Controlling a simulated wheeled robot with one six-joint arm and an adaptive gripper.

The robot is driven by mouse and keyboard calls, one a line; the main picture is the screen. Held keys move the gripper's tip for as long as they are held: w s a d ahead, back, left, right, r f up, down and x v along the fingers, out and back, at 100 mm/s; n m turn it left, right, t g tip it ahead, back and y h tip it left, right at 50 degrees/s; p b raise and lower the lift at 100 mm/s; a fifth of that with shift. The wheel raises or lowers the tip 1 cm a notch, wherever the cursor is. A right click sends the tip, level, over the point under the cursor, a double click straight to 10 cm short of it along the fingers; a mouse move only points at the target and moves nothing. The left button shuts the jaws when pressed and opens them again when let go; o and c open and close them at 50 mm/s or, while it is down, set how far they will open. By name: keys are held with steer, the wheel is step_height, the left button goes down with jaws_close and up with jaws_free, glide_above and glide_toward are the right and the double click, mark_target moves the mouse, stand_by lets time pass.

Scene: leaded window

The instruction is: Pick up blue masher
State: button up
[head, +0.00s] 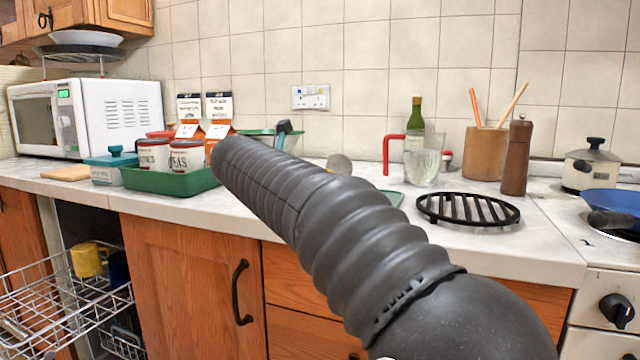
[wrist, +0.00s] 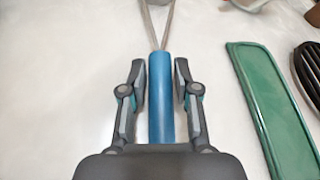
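The blue masher (wrist: 161,105) lies on the pale worktop in the wrist view, its handle pointing toward my gripper. Its metal wire stem runs up to the top edge, where the head is mostly cut off. My gripper (wrist: 160,85) is open, with one finger on each side of the handle and a narrow gap showing at each side. I cannot tell how high the fingers are relative to the handle. In the head view my arm hides the gripper and the masher's handle.
A green flat tray (wrist: 268,105) lies right of the masher, with a black trivet (head: 468,209) beyond it. A glass jug (head: 422,165) and a wooden pot (head: 484,153) stand behind. A green tray with jars (head: 170,180) is at left. Worktop left of the masher is clear.

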jaws_close()
steer(key=shift+r, duration=0.15)
